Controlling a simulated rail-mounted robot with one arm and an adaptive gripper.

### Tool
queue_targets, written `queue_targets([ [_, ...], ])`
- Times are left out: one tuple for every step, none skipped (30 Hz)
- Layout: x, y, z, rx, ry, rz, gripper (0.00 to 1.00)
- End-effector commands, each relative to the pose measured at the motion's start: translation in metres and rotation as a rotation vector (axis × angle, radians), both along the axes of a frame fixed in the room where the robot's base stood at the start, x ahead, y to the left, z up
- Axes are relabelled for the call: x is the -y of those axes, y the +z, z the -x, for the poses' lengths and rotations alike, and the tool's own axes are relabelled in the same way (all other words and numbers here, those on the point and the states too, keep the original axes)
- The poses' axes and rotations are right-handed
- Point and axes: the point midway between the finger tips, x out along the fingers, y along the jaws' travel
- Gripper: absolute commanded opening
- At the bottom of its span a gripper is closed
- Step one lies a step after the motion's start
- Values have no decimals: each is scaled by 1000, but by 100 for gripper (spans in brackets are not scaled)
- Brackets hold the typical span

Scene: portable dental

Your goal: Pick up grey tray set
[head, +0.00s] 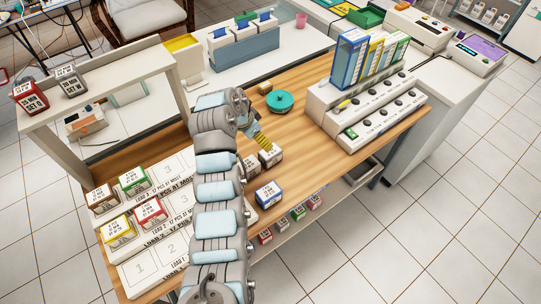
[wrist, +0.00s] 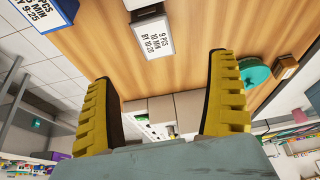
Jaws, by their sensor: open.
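A small box with a white label and dark grey sides (wrist: 153,36) lies on the wooden table in the wrist view. It looks like the grey tray set; in the head view a box (head: 271,156) sits just below my fingertips, its colour hard to tell. My gripper (head: 262,143) has yellow ribbed fingers and points down at the table near this box. In the wrist view my gripper (wrist: 162,75) is open with nothing between its fingers. The box lies beyond the fingertips, roughly centred between them.
A blue box (head: 269,195) stands close by, towards the table's front edge. A teal round object (head: 280,101) lies behind my gripper. A white control panel (head: 365,115) stands at right. Several labelled boxes sit on the white loading board (head: 140,270) at left.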

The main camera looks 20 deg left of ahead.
Motion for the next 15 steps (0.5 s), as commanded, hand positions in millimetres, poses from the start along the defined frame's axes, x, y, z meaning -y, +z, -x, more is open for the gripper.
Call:
queue_targets([
  [1,-6,-2,-2,0,1,89],
  [2,-10,-3,-2,1,2,89],
  [3,-15,-5,-3,1,3,89],
  [4,-19,-6,-4,0,3,89],
  [5,-22,-7,-4,-1,3,89],
  [6,-25,-8,-2,0,1,89],
  [6,-28,-10,0,1,2,89],
  [7,-31,-11,0,1,2,89],
  [8,-35,-12,-2,0,3,89],
  [9,-38,-13,-3,-1,3,89],
  [9,-41,-13,-4,-1,3,89],
  [10,-44,-15,-2,-1,2,89],
  [10,-46,-16,0,0,1,89],
  [11,-48,-18,1,0,0,89],
  [11,-51,-19,1,0,0,89],
])
